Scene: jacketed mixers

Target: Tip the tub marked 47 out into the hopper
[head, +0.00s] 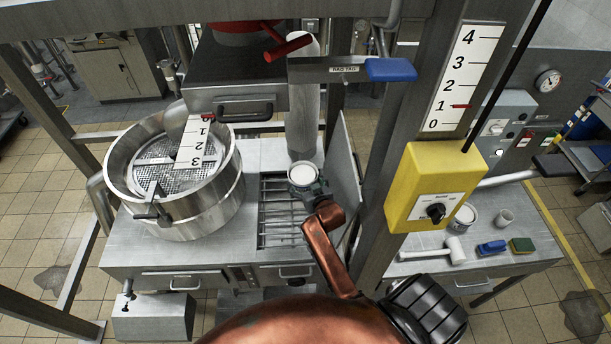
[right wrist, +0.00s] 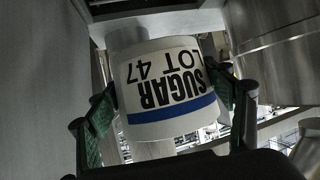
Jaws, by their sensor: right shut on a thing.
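My right gripper (head: 309,190) is shut on the tub marked 47 (head: 303,176). In the head view the tub's round white top faces up, and it is held above a barred grate in the bench. In the right wrist view the tub (right wrist: 164,85) reads SUGAR LOT 47, upside down, above a blue band, with green finger pads at both sides. To its left in the head view stands a wide round steel vessel (head: 205,208) with a mesh screen inside, apart from the tub; it looks like the hopper. My left gripper is not in view.
A vertical pale pipe (head: 302,110) stands just behind the tub. A yellow control box (head: 432,187) is on a post to the right. A side table (head: 505,265) holds another can (head: 462,217), a mallet (head: 455,250), a cup and brushes. A scale plate (head: 194,143) hangs over the vessel.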

